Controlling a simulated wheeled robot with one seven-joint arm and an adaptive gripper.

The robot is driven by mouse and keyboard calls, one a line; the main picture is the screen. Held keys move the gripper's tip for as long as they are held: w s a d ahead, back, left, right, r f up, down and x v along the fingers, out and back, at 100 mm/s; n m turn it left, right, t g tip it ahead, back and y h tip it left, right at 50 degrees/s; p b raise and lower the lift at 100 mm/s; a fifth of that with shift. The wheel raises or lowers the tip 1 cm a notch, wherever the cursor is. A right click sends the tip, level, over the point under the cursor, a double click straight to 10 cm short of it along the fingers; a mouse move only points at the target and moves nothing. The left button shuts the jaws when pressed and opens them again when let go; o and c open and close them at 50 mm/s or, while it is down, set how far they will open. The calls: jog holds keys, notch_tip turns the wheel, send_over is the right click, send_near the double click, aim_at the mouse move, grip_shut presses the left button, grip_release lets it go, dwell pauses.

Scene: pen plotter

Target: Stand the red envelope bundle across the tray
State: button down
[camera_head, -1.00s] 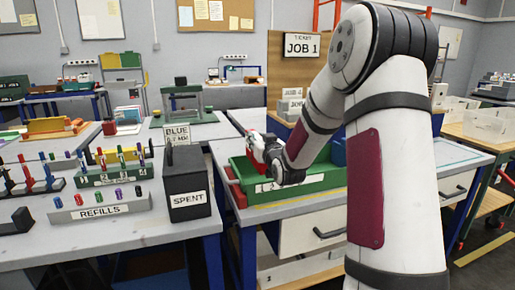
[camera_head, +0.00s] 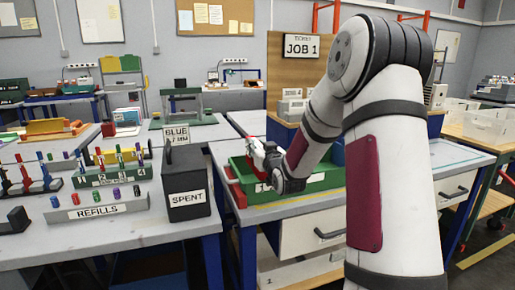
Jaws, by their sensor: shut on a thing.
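The green tray (camera_head: 322,181) stands on the grey bench at the middle, with a white label on its front. My gripper (camera_head: 266,160) is over the tray's left part, seen small and partly hidden by my wrist. It is shut on a thin white-and-red thing (camera_head: 256,151), which looks like the red envelope bundle and sticks up above the tray's rim. Its lower end is hidden, so I cannot tell whether it touches the tray. A red piece (camera_head: 237,191) is at the tray's left end, low on the bench. My arm covers the tray's right side.
The black SPENT box (camera_head: 187,187) stands left of the tray, on the neighbouring bench. The REFILLS rack (camera_head: 97,205) and a green pen rack (camera_head: 110,177) are farther left. A JOB 1 board (camera_head: 301,45) rises behind. The bench top in front of the tray is clear.

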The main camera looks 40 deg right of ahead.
jog(key=c, duration=1.3)
grip_release()
jog(key=shift+s+f, duration=0.15)
jog(key=shift+f, duration=0.65)
jog(key=shift+r+p, duration=0.4)
jog(key=shift+p, duration=0.15)
jog(key=shift+s+r+p, duration=0.1)
jog(key=shift+r+p, duration=0.15)
jog(key=shift+p, duration=0.1)
jog(key=v, duration=1.1)
jog(key=shift+s+r+p, duration=0.2)
jog(key=shift+r+p, duration=0.05)
jog(key=shift+p, duration=0.1)
jog(key=shift+a, duration=0.25)
